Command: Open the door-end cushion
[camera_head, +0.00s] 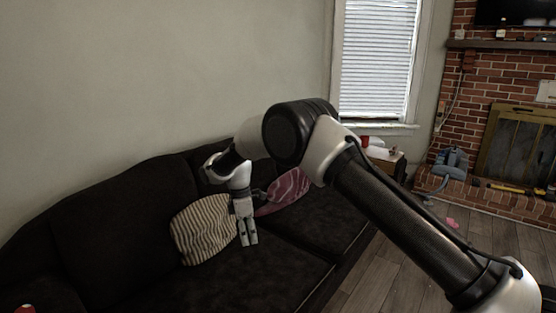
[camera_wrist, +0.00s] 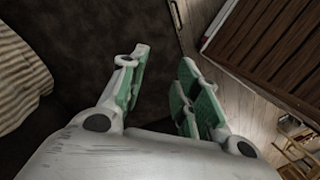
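A cream-and-dark striped cushion (camera_head: 203,228) leans on the dark sofa (camera_head: 120,232). A red-pink patterned cushion (camera_head: 287,189) lies further along the sofa, partly hidden behind my arm and gripper. No door is in view, so I cannot tell which cushion is the door-end one. My gripper (camera_head: 247,242) points down over the seat, just right of the striped cushion. In the wrist view my gripper (camera_wrist: 164,60) has its fingers apart with nothing between them. The striped cushion (camera_wrist: 20,80) shows at the left edge there, apart from the fingers.
A small side table (camera_head: 385,160) with items on it stands past the sofa's far end. A brick fireplace (camera_head: 515,120) is at the right. A brown slatted wooden surface (camera_wrist: 270,45) shows in the wrist view.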

